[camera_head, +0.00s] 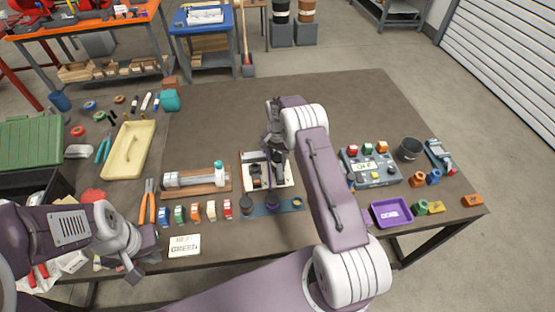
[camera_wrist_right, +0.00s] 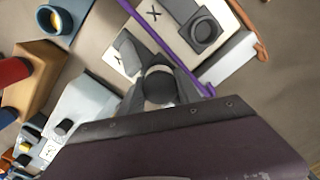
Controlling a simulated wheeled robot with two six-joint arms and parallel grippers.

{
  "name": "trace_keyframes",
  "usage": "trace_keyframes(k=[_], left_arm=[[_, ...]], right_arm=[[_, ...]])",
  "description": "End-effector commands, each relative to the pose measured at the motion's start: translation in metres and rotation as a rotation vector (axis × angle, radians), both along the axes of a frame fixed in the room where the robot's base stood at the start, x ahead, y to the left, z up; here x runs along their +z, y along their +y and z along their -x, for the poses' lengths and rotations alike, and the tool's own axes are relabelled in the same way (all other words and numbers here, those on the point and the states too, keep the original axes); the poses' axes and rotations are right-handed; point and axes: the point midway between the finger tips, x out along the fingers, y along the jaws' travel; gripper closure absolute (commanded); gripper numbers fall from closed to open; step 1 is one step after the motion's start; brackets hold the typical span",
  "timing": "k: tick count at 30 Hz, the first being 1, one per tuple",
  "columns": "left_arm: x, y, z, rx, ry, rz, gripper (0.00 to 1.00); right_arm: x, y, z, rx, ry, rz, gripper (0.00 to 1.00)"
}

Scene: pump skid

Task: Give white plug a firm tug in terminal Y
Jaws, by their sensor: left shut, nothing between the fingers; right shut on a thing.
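The white terminal board (camera_head: 284,184) sits at the middle of the table, partly covered by my right arm. In the right wrist view, a panel marked X (camera_wrist_right: 153,13) carries a dark round socket (camera_wrist_right: 203,28), and a panel apparently marked Y (camera_wrist_right: 118,58) lies beside it. My right gripper (camera_head: 278,158) is over the board, shut on a rounded dark piece with a pale band (camera_wrist_right: 158,88), apparently the plug, at the Y panel. Its seating is hidden by the fingers. My left gripper (camera_head: 140,265) is shut and empty at the table's front left.
A purple cable (camera_wrist_right: 170,50) runs past the held piece. A grey button box (camera_head: 372,170) and purple tray (camera_head: 391,213) stand to the right. A wooden block with a cylinder (camera_head: 195,180) and coloured pieces lie left. The table's back is clear.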

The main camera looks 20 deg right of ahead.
Motion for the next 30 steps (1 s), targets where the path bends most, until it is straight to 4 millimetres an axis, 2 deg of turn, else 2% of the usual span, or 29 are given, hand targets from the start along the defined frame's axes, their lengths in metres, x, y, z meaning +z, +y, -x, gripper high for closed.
trace_keyframes(k=[6, 7, 9, 10, 20, 23, 30], left_arm=[[0.0, 0.0, 0.0, 0.0, 0.0, 0.0, 1.0], [0.0, 0.0, 0.0, 0.0, 0.0, 0.0, 1.0], [0.0, 0.0, 0.0, 0.0, 0.0, 0.0, 1.0], [0.0, 0.0, 0.0, 0.0, 0.0, 0.0, 1.0], [-0.002, 0.0, 0.0, 0.0, 0.0, 0.0, 1.0], [-0.006, 0.0, 0.0, 0.0, 0.0, 0.0, 1.0], [-0.014, 0.0, 0.0, 0.0, 0.0, 0.0, 1.0]], right_arm=[[0.0, 0.0, -0.001, 0.0, -0.003, 0.001, 1.0], [0.0, 0.0, -0.001, 0.0, -0.003, 0.0, 0.57], [0.0, 0.0, -0.001, 0.0, -0.002, 0.001, 0.38], [0.0, 0.0, -0.001, 0.0, -0.002, 0.001, 0.35], [0.002, 0.0, -0.001, 0.0, -0.002, 0.001, 0.35], [0.017, 0.0, -0.001, 0.0, -0.005, 0.001, 0.35], [0.07, 0.0, -0.001, 0.0, -0.005, 0.001, 0.35]])
